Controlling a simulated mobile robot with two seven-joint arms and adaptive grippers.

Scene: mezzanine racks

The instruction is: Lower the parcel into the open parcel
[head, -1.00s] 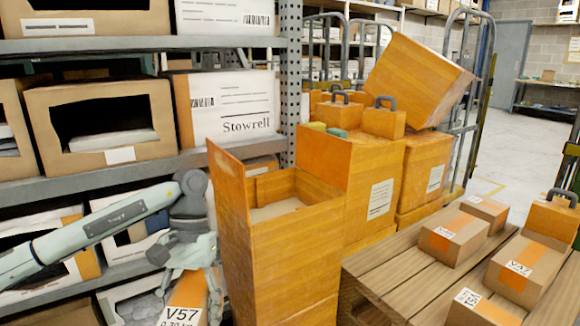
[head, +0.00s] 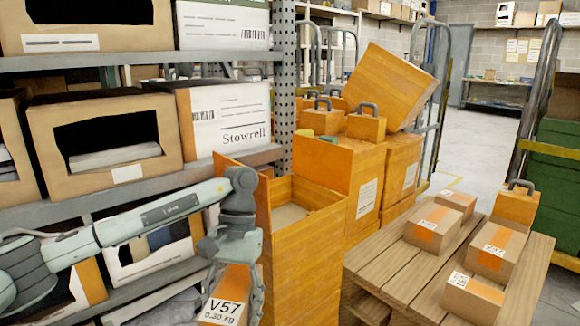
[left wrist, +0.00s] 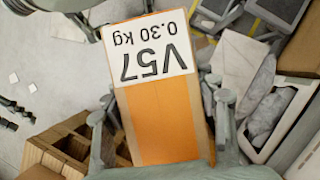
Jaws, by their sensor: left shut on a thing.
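My left gripper (head: 232,285) is shut on a cardboard parcel (head: 222,308) with orange tape and a white V57, 0.30 kg label. The parcel hangs at the bottom of the head view. In the left wrist view the same parcel (left wrist: 165,125) lies between the two fingers. The open parcel (head: 308,255) is a tall orange-brown box with its top open and a flap raised on its left side. Part of its inside shows. The held parcel is left of it and below its rim in the picture; I cannot tell whether they touch. My right gripper is not in view.
Shelving (head: 150,62) with cartons stands at the left, close behind my left arm. Stacked orange boxes (head: 335,172) stand behind the open parcel. A slatted wooden pallet (head: 395,270) with several labelled parcels is at the right. Clear floor (head: 472,160) shows farther back.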

